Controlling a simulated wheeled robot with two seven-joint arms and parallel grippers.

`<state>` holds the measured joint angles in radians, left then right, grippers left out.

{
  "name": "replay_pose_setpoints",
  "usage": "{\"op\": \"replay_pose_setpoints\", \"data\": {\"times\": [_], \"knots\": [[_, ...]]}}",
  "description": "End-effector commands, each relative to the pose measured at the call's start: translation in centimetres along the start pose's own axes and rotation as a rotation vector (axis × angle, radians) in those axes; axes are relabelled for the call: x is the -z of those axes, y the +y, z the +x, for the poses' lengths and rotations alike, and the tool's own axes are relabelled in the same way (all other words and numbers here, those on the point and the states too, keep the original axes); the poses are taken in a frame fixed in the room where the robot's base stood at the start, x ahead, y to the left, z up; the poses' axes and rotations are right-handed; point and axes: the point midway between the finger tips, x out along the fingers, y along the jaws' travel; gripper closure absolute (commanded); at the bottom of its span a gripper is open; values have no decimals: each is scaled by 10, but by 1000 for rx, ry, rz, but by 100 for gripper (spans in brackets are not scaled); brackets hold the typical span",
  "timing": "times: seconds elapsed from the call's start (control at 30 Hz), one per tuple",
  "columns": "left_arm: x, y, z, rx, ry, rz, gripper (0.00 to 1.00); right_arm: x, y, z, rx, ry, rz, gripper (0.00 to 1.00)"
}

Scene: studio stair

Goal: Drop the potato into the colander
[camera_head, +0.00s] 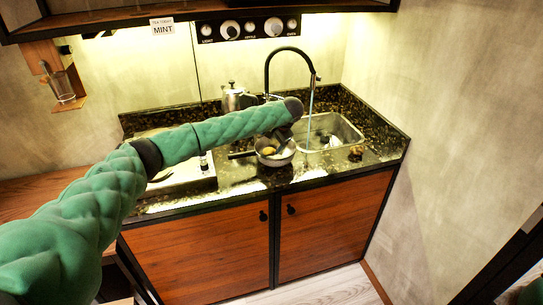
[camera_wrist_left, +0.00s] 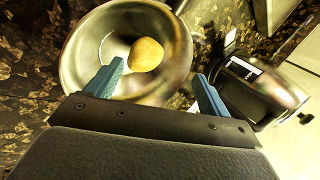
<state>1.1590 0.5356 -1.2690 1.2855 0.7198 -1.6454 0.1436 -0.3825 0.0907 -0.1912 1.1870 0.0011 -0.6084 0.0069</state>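The yellowish potato (camera_head: 268,151) lies inside a round metal bowl-shaped vessel (camera_head: 276,161), which I take to be the colander; I cannot make out holes. In the left wrist view the potato (camera_wrist_left: 146,54) rests against the inner right side of the colander (camera_wrist_left: 75,62). My left gripper (camera_wrist_left: 157,88) is open, its two blue fingers well apart with nothing between them. It is above the near part of the colander, and the potato is beyond the fingertips. In the head view my green left arm reaches over the counter and partly hides the gripper. My right gripper is not in view.
The sink (camera_head: 335,132) with a black faucet (camera_head: 290,50) is right of the colander. A metal pot (camera_head: 232,98) stands behind. In the left wrist view a dark, shiny labelled object (camera_wrist_left: 262,88) sits close to the right finger. The counter's front edge is near.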

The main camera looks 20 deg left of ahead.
Motion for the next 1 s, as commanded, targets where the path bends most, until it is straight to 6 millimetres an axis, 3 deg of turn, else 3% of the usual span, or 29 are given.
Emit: {"op": "replay_pose_setpoints", "data": {"times": [0.43, 0.6, 1.0], "knots": [[0, 1, -6, 0, 1, 0, 15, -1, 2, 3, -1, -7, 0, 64], [1, 1, -26, 0, 2, 0, 15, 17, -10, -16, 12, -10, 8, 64], [1, 1, -72, 0, 1, 0, 15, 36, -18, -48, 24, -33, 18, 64]]}}
